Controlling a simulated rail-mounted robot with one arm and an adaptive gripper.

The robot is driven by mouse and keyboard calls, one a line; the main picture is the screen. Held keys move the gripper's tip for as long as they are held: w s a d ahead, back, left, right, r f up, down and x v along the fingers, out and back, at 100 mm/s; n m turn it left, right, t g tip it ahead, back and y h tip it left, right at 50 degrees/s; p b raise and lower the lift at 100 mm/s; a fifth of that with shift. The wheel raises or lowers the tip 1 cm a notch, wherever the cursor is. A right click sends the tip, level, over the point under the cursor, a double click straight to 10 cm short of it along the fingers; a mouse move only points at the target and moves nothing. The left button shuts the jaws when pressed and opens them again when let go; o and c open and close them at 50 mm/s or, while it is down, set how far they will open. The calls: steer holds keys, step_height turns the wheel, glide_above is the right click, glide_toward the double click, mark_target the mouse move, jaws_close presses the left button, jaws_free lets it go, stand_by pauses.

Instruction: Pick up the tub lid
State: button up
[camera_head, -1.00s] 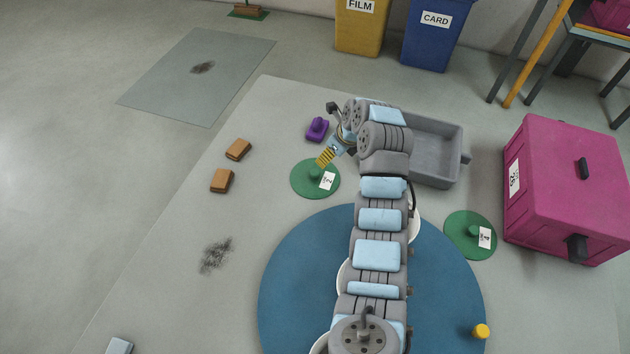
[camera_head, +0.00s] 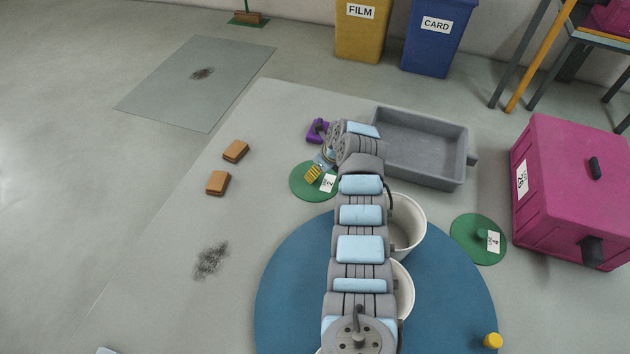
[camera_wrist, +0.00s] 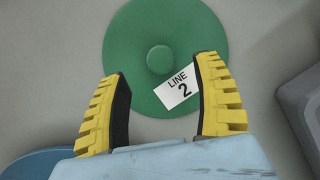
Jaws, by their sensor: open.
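A round green lid (camera_head: 301,188) with a centre knob and a white "LINE 2" label lies flat on the floor. In the wrist view the same lid (camera_wrist: 130,45) fills the upper middle, its knob between and beyond my fingertips. My gripper (camera_head: 313,173) has yellow fingers and hangs over this lid. In the wrist view my gripper (camera_wrist: 162,68) is open and empty, the right finger beside the label. Its height above the lid is hard to judge.
White tubs (camera_head: 408,222) stand on the blue disc (camera_head: 450,300), partly hidden by my arm. A grey bin (camera_head: 464,150) stands right of my gripper, a purple object (camera_head: 314,132) just behind it. Brown blocks (camera_head: 218,183) lie left. A magenta crate (camera_head: 560,200) stands far right.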

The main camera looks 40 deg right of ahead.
steer(key=shift+b+x, duration=1.9)
steer(key=shift+x, duration=0.7)
steer(key=shift+d, duration=0.1)
jaws_close()
